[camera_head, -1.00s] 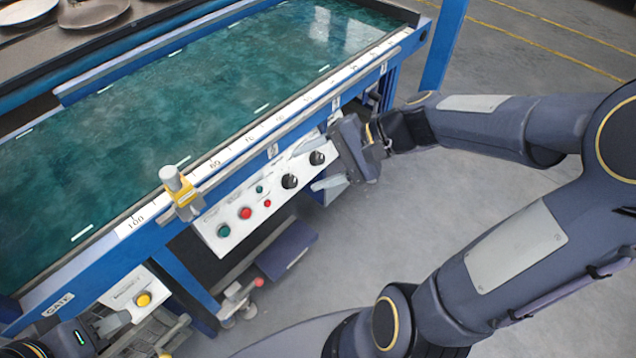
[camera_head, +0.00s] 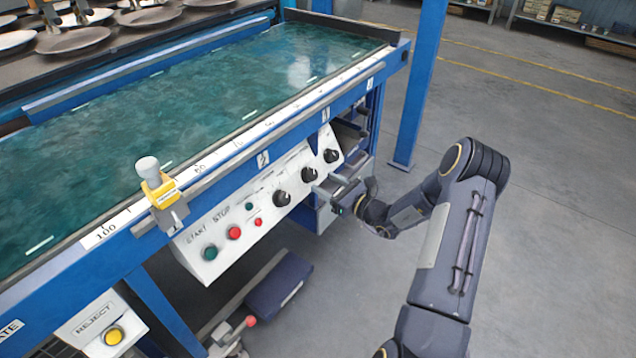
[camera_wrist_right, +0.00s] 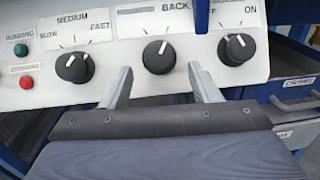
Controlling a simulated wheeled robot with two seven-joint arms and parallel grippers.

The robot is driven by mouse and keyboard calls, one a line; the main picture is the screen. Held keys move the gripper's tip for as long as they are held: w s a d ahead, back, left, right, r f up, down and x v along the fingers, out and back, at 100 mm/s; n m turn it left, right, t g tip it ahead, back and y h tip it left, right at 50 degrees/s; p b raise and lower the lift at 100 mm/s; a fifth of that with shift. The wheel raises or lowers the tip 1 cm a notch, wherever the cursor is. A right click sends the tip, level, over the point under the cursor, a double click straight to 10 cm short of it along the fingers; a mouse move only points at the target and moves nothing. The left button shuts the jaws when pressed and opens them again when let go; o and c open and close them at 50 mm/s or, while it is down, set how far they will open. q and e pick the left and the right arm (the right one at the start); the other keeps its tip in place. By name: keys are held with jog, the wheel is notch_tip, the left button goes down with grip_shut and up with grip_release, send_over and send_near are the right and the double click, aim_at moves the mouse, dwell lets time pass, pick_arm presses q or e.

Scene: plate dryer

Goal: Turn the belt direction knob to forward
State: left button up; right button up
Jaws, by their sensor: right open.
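The belt direction knob (camera_head: 309,174) is the black middle knob on the white control panel (camera_head: 225,215). In the right wrist view this knob (camera_wrist_right: 159,57) has a white mark pointing up and slightly right, towards the word BACK. The left part of its label is not readable. My right gripper (camera_head: 326,183) is open at the panel, just in front of this knob. In the wrist view its two fingers (camera_wrist_right: 158,74) stand left and right of the knob, with nothing between them but a gap. I cannot tell whether they touch the panel. My left gripper is out of view.
A speed knob (camera_wrist_right: 75,67) sits left of the direction knob and an on/off knob (camera_wrist_right: 237,49) right of it, both close to my fingers. Green (camera_head: 210,253) and red (camera_head: 234,232) buttons are further left. A blue drawer unit (camera_wrist_right: 290,95) stands at the right.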

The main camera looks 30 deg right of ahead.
aim_at(315, 177)
jog(key=shift+x, duration=1.75)
jog(key=c, duration=1)
